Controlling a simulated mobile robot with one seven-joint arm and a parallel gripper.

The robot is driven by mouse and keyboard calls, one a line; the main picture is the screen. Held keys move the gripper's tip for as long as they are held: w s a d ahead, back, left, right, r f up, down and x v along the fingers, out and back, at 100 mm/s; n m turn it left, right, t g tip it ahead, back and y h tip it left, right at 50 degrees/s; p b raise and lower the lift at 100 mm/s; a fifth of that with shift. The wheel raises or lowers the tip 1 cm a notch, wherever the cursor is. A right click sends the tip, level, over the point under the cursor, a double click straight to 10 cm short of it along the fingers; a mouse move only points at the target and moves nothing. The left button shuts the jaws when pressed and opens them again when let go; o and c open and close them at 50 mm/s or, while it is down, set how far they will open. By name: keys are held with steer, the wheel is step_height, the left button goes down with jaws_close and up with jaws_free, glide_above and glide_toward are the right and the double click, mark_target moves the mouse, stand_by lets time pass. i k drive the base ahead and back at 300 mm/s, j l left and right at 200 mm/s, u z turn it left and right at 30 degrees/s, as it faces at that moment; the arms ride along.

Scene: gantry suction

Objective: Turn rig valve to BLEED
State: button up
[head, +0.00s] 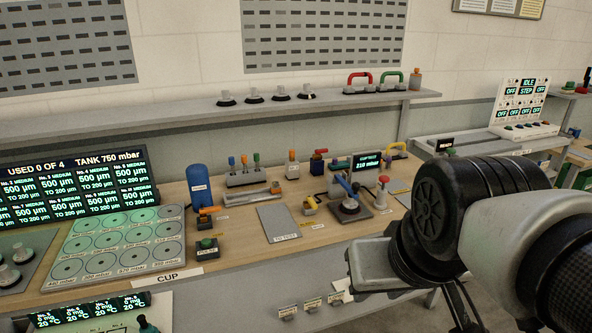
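A red-topped part (384,180) stands just right of the lever. My arm fills the right side, in front of the bench's right end. No gripper fingers are visible, so I cannot tell their state.
A grey pad (278,222) lies left of the valve. A blue cylinder (199,186), a rack of coloured-top tools (246,176) and a cup tray (120,243) are farther left. A shelf (200,108) runs behind. A control panel (522,105) stands at the right.

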mark_target(312, 202)
steer(key=i, duration=0.9)
steer(key=j+z, duration=0.1)
